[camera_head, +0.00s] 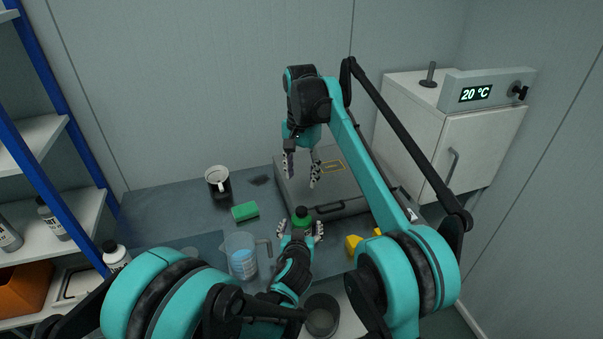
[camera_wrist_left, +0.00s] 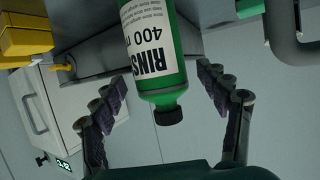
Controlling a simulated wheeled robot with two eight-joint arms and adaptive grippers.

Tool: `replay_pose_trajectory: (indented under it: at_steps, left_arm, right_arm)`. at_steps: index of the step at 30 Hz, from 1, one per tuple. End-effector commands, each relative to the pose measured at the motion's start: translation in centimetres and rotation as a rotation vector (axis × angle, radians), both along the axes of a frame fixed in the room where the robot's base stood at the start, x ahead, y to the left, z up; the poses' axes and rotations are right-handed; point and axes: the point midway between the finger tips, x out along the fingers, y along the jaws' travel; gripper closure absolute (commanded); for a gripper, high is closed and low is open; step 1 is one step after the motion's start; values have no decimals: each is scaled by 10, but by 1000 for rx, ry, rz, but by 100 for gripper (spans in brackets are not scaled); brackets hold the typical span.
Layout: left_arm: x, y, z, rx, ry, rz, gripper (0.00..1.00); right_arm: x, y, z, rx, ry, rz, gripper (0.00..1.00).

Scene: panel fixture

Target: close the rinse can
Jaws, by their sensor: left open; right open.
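The rinse can is a green bottle (camera_head: 301,213) with a white label and a black top, on the counter near the case's front edge. In the left wrist view the bottle (camera_wrist_left: 152,60) appears upside down, its black top (camera_wrist_left: 168,115) seated on the neck; I cannot tell how tightly. My left gripper (camera_head: 300,229) is open, with one finger on each side of the bottle and visible gaps in the wrist view. My right gripper (camera_head: 301,170) is open and empty, pointing down above the grey case, behind the bottle.
The grey case (camera_head: 288,193) lies behind the bottle. A yellow object (camera_head: 354,243) is to the right. A white cabinet (camera_head: 413,125) stands at the back right.

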Motion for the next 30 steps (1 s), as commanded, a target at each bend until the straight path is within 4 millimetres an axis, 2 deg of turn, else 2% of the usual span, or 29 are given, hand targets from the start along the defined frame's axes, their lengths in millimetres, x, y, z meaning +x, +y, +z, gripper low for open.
replay_pose_trajectory:
  at_steps: [6, 12, 18, 30]
  left_arm:
    - [-46, 3, 19, 1, 0, -3, 25]
    - [-76, 6, 32, 0, 0, -1, 25]
    - [-89, 7, 37, 0, 0, 0, 25]
    - [-91, 8, 37, 0, 0, 0, 25]
  right_arm:
    - [0, 0, 0, 0, 0, 0, 48]
    - [0, 0, 0, 0, 0, 0, 48]
    - [0, 0, 0, 0, 0, 0, 48]
    - [0, 0, 0, 0, 0, 0, 48]
